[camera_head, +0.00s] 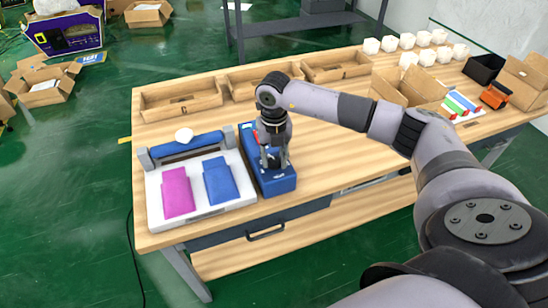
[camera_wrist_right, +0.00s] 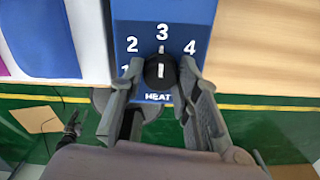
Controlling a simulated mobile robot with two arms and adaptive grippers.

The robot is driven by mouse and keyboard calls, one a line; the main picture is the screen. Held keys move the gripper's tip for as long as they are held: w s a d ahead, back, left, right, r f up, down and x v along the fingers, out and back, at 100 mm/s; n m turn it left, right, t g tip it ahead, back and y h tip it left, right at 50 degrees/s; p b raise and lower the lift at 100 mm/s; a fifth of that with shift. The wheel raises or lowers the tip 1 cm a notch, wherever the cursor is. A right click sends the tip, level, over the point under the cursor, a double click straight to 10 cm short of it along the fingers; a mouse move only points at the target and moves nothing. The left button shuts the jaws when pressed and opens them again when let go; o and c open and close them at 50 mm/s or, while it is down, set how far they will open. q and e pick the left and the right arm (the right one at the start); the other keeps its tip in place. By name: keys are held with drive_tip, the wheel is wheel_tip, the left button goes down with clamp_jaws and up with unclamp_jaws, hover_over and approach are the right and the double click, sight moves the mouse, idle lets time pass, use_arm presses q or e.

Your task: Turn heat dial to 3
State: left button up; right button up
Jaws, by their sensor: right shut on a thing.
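The blue heat box (camera_head: 283,186) stands at the front edge of the wooden table, right of a white tray. In the right wrist view its blue face (camera_wrist_right: 205,15) shows the numbers 2, 3 and 4, a partly covered 1, and the label HEAT. The black heat dial (camera_wrist_right: 160,74) sits below the 3, and its white mark points up at the 3. My right gripper (camera_wrist_right: 161,70) is shut on the dial, one finger on each side. In the head view my right gripper (camera_head: 274,160) reaches down onto the box and hides the dial. My left gripper is not in view.
The white tray (camera_head: 205,212) holds a pink pouch (camera_head: 177,191) and a blue pouch (camera_head: 220,180), close left of the box. Cardboard boxes (camera_head: 410,88) stand to the right. The table's middle is clear.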

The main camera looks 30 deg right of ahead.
sight(274, 160)
drive_tip(key=o, duration=1.2)
wheel_tip(274, 160, up, 12)
idle(0.4)
